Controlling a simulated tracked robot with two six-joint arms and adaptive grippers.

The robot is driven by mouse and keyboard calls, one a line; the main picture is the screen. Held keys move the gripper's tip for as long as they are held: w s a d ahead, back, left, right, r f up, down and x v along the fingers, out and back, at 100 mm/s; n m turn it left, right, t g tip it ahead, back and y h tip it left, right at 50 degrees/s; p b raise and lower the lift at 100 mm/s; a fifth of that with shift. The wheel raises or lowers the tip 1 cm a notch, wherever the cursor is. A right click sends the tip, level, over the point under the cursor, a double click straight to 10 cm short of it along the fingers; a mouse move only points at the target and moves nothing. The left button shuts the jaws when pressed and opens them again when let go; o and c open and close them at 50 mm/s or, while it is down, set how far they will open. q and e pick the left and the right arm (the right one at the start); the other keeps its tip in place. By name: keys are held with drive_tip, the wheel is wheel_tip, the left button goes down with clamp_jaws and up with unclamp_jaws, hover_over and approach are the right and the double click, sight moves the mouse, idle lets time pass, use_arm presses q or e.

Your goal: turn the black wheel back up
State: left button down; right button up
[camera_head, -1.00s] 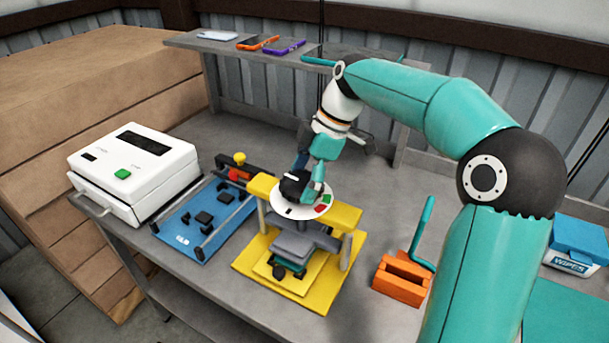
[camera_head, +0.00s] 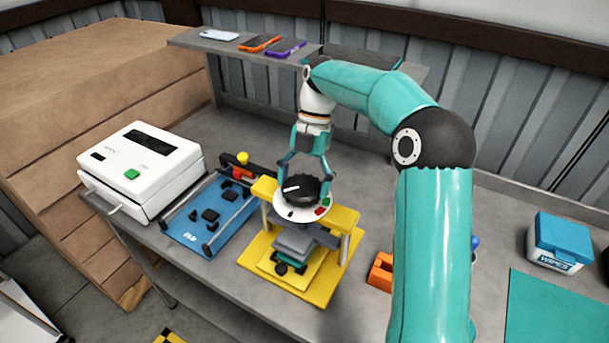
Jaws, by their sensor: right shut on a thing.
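The black wheel (camera_head: 299,189) has a white mark on its top. It sits on a round white dial plate (camera_head: 291,212) with red and green patches, on top of the yellow press frame (camera_head: 345,216). My right gripper (camera_head: 303,189) comes down from above with its teal fingers on either side of the wheel, shut on it. Under the frame's top bar are grey plates (camera_head: 297,243) and a yellow base (camera_head: 318,289). My left gripper is not in view.
A white machine (camera_head: 142,165) and a blue board with rails (camera_head: 208,222) stand left of the press. An orange block (camera_head: 380,272) is partly hidden by my right arm. A wipes box (camera_head: 559,243) is at the right. Phones lie on the back shelf (camera_head: 375,66).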

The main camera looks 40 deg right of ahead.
drive_tip(key=n, duration=0.1)
drive_tip(key=n+g+p, duration=0.1)
drive_tip(key=n, duration=0.1)
drive_tip(key=shift+w+r+n+h, duration=0.2)
drive_tip(key=shift+n+h, duration=0.1)
drive_tip(key=shift+h, duration=0.1)
drive_tip(key=shift+f+n+g+h+p, duration=0.1)
drive_tip(key=shift+n+g+h+p, duration=0.3)
drive_tip(key=shift+n, duration=1.2)
drive_tip(key=o, duration=0.8)
drive_tip(key=shift+o, duration=0.5)
drive_tip(key=shift+f, duration=0.1)
